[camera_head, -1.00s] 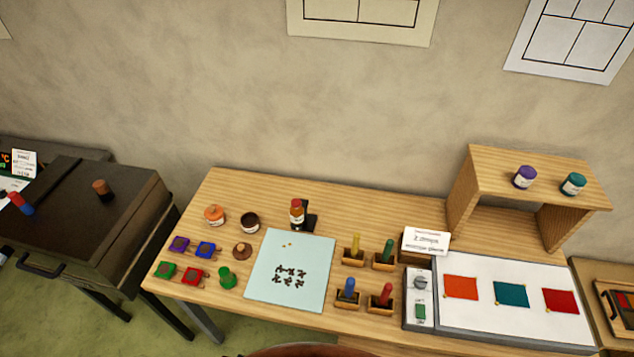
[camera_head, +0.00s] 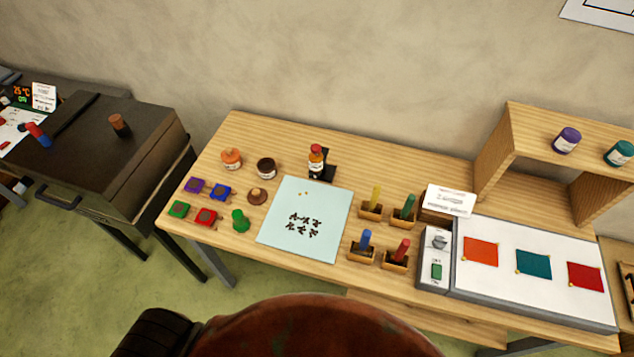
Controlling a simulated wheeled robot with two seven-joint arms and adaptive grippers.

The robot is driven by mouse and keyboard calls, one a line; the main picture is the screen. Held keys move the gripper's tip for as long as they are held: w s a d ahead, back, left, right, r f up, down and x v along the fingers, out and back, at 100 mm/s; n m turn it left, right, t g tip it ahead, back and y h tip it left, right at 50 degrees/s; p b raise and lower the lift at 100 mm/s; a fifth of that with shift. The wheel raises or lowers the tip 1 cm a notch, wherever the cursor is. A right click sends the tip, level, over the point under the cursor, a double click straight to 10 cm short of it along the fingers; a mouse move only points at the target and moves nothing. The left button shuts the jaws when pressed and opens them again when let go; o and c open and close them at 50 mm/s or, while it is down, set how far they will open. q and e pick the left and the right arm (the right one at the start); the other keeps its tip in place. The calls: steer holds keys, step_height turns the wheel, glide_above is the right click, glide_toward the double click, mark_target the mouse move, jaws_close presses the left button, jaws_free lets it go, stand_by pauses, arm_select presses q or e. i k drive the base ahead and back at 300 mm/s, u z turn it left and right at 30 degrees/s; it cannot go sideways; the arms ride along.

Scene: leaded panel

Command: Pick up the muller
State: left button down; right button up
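No piece is labelled as the muller. A green knobbed piece (camera_head: 240,221) with a wide base stands upright left of the pale blue slab (camera_head: 280,238) and has a muller's shape. A small brown knobbed piece (camera_head: 257,196) on a round base stands just behind it, and I cannot tell for sure which is the muller. Dark bits lie in a cluster on the slab. Neither of my grippers shows in the head view.
Coloured blocks (camera_head: 207,217) and jars (camera_head: 266,168) stand near the knobbed pieces. A dropper bottle (camera_head: 316,161) stands behind the slab. Coloured sticks in wooden holders (camera_head: 396,261), a white panel (camera_head: 508,283) and a shelf (camera_head: 490,165) are to the right. A dark box (camera_head: 80,150) stands left.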

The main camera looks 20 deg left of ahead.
mark_target(240, 223)
steer(key=u, duration=1.5)
